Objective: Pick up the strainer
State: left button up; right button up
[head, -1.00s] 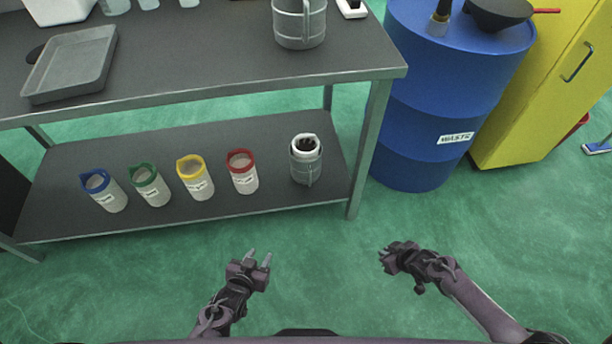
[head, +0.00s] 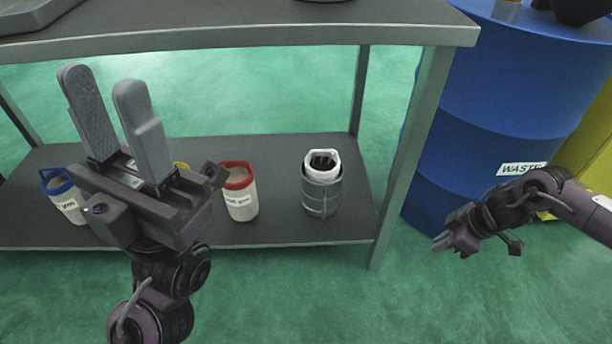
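A dark, bowl-shaped thing (head: 578,10), which looks like the strainer, sits on top of the blue barrel (head: 490,120) at the top right. It is cut off by the picture's edge, and its red handle is out of view. My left gripper (head: 103,80) is large in front of the lower shelf at the left, fingers pointing up and apart, with nothing between them. My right gripper (head: 440,242) is low in front of the barrel, well below the dark bowl. Its fingers are too small and bunched to judge the gap.
A steel bench (head: 270,32) with a lower shelf (head: 275,230) stands ahead. The shelf holds a red-rimmed tub (head: 240,200), a blue-rimmed tub (head: 66,203) and a metal can with a white insert (head: 321,190). A yellow cabinet (head: 598,140) is at the right. Green floor lies clear in front.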

aim_at(319, 200)
jog(key=i+l+u, duration=0.7)
jog(key=i+u, duration=0.15)
jog(key=u, duration=0.25)
